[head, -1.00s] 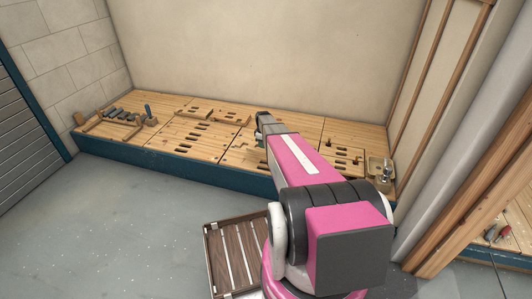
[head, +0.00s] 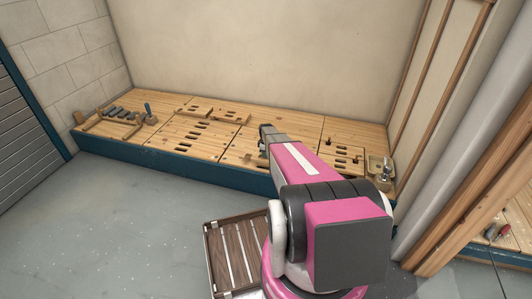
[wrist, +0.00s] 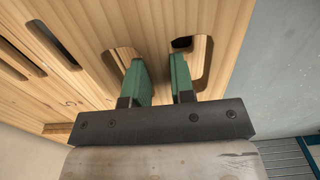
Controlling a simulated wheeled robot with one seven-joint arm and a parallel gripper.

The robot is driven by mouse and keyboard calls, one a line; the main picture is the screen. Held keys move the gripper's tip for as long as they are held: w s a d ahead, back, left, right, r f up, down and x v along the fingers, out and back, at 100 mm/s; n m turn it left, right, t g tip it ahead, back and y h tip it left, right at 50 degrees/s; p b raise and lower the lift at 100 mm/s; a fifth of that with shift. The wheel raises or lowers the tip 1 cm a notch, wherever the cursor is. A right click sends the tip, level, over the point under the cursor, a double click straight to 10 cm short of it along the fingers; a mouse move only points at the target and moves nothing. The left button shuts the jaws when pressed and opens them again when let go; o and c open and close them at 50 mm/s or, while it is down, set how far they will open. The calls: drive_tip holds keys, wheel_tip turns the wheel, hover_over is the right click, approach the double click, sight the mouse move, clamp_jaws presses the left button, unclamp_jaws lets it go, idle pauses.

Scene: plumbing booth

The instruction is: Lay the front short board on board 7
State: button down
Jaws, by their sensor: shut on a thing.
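My gripper (wrist: 159,82) has its two green fingers closed on a narrow wooden strip (wrist: 158,62) between two rounded openings, seen in the wrist view. I take this strip as part of the front short board. Its outline blends into the wood around it, so I cannot tell whether it touches the board below. In the head view my gripper is mostly hidden behind my pink arm, over the front of the middle of the platform. Two other short boards (head: 196,111) (head: 231,117) lie farther back. No board number is readable, so I cannot single out board 7.
The low wooden platform (head: 172,143) has a dark blue front and several slotted panels. Tools (head: 122,115) lie at its left end. A small tan box (head: 378,168) stands at the right end. A slatted wooden crate (head: 228,250) is on the floor, which is clear at left.

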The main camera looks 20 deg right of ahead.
drive_tip(key=shift+f, duration=1.35)
drive_tip(key=shift+f, duration=1.8)
drive_tip(key=c, duration=0.9)
unclamp_jaws()
